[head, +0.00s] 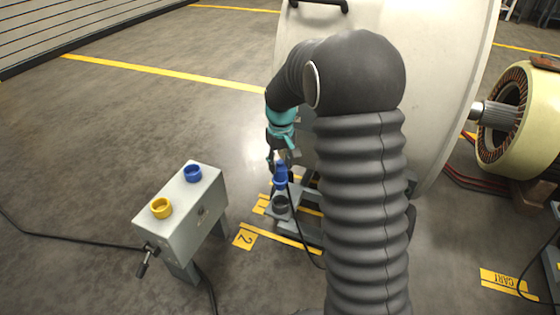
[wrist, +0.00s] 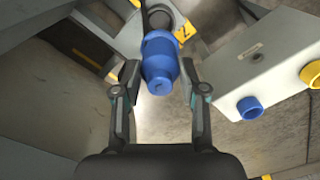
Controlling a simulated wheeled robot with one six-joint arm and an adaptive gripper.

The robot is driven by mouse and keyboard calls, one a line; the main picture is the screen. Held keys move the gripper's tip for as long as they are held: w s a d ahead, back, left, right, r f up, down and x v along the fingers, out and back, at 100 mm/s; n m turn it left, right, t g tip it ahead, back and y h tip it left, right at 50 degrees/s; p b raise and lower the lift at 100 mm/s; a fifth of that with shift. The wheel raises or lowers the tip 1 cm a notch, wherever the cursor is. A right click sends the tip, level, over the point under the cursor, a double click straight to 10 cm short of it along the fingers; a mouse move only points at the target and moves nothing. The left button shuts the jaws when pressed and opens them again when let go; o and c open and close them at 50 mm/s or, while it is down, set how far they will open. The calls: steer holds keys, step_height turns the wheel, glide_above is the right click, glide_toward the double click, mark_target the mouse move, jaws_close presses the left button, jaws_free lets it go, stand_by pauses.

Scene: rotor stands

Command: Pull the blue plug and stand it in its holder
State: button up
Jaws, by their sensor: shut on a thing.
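My gripper (head: 279,160) is shut on the blue plug (head: 281,175). In the wrist view the plug (wrist: 160,62) lies between the two fingers (wrist: 159,85), near their tips. The plug is roughly upright in the head view, with a black cable hanging beside it. A dark round socket (head: 281,204) on a grey bracket is just below the plug; I cannot tell whether they touch. The blue ring holder (head: 193,173) is on top of a grey box stand, to the left of my gripper. It also shows in the wrist view (wrist: 249,107), at the right, and looks empty.
A yellow ring holder (head: 161,208) is beside the blue one on the grey box (head: 190,225). A large pale round housing (head: 440,80) stands close behind my arm. A rotor (head: 515,110) is at the far right. Floor between stand and bracket is clear; cables lie about.

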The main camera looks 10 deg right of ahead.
mark_target(281, 186)
steer(key=shift+f+b, duration=1.6)
steer(key=shift+f, duration=0.85)
steer(key=shift+s+f+b, duration=0.1)
steer(key=shift+f+b, duration=1.15)
steer(key=shift+f, duration=1.05)
steer(key=o, duration=1.1)
steer(key=shift+o, duration=0.2)
step_height(281, 186, up, 12)
stand_by(0.3)
